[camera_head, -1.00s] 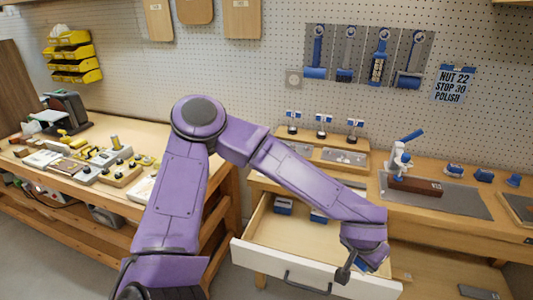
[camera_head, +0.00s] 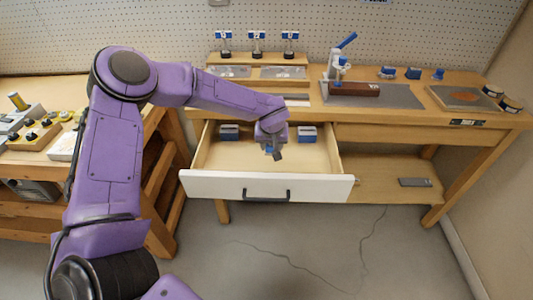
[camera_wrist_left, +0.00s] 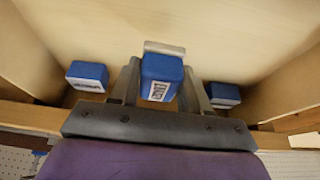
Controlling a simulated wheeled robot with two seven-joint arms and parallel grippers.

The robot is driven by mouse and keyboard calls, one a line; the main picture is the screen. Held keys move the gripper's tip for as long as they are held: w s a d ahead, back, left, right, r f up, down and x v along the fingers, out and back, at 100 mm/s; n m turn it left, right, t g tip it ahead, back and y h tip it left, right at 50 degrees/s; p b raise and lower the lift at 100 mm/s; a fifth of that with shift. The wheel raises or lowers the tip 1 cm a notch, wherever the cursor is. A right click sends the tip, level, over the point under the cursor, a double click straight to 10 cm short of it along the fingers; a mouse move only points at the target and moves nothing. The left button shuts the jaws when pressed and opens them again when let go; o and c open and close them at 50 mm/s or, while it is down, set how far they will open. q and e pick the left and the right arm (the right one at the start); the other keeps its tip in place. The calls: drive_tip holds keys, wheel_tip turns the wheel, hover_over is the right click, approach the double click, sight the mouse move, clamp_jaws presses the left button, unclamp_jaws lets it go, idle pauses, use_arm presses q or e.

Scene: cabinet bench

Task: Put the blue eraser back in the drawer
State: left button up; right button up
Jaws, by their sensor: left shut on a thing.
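The drawer (camera_head: 215,186) stands pulled open under the bench, with a white front and a pale wooden inside. My left gripper (camera_head: 276,153) is over the inside of the drawer. In the left wrist view it (camera_wrist_left: 160,92) is shut on the blue eraser (camera_wrist_left: 161,68), a blue block with a white label and a pale end. Two other blue labelled blocks lie at the back of the drawer, one to the left (camera_head: 229,132) and one to the right (camera_head: 307,134). In the head view my gripper mostly hides the held eraser. I cannot tell whether it touches the drawer floor.
The bench top (camera_head: 390,118) above the drawer bears a grey mat with a lever tool (camera_head: 342,66) and several small blue items. A lower shelf (camera_head: 375,191) holds a grey block. Another bench with tools stands at the left. The drawer's front floor area is clear.

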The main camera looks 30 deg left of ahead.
sight(267, 161)
use_arm(q)
drive_tip(key=shift+w+a+f, duration=0.15)
drive_tip(key=shift+a+f, duration=0.65)
drive_tip(key=shift+f, duration=0.15)
drive_tip(key=shift+a+f, duration=0.15)
drive_tip(key=shift+f, duration=0.85)
drive_tip(key=shift+a+f, duration=0.15)
drive_tip(key=shift+f, duration=0.8)
drive_tip(key=shift+f, duration=0.1)
drive_tip(key=o, duration=1.1)
drive_tip(key=p+v, duration=0.1)
drive_tip(key=v, duration=1.1)
